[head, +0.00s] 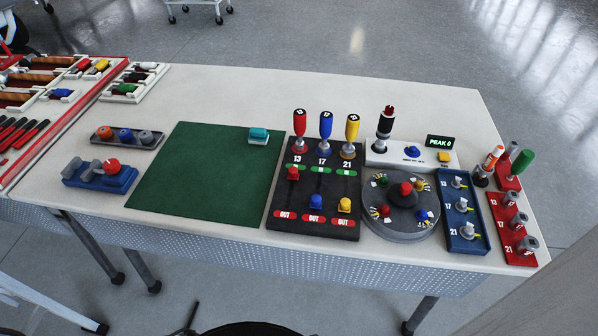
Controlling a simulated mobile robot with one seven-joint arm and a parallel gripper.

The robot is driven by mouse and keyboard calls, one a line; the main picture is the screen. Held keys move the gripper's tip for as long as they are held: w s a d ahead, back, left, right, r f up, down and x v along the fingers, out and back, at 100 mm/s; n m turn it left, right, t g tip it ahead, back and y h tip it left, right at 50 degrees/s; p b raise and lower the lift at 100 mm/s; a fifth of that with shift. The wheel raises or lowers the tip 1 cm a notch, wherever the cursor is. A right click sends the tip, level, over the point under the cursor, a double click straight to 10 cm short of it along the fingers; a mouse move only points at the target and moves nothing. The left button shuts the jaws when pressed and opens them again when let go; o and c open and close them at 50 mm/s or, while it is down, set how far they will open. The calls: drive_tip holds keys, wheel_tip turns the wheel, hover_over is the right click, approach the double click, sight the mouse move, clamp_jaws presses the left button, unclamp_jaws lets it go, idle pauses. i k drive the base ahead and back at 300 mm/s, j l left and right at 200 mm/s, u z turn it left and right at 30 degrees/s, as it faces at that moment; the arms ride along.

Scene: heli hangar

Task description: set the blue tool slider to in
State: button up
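The blue tool slider (316,202) is a blue knob in the middle column, marked 17, of a black board (330,190) in the head view. It sits low in its track, just above a red OUT label (315,218) and well below the small green label (320,170) near the top. A blue-handled tool (326,126) stands upright at the top of the same column. My gripper is not in the head view.
On the board, a red slider (293,173) sits high and a yellow slider (345,205) sits low. Red and yellow tools stand behind. A round dial (400,228) is close on the right, a green mat (200,175) on the left. The table front edge is near.

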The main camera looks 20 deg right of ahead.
sight(316, 203)
drive_tip(key=z, duration=0.7)
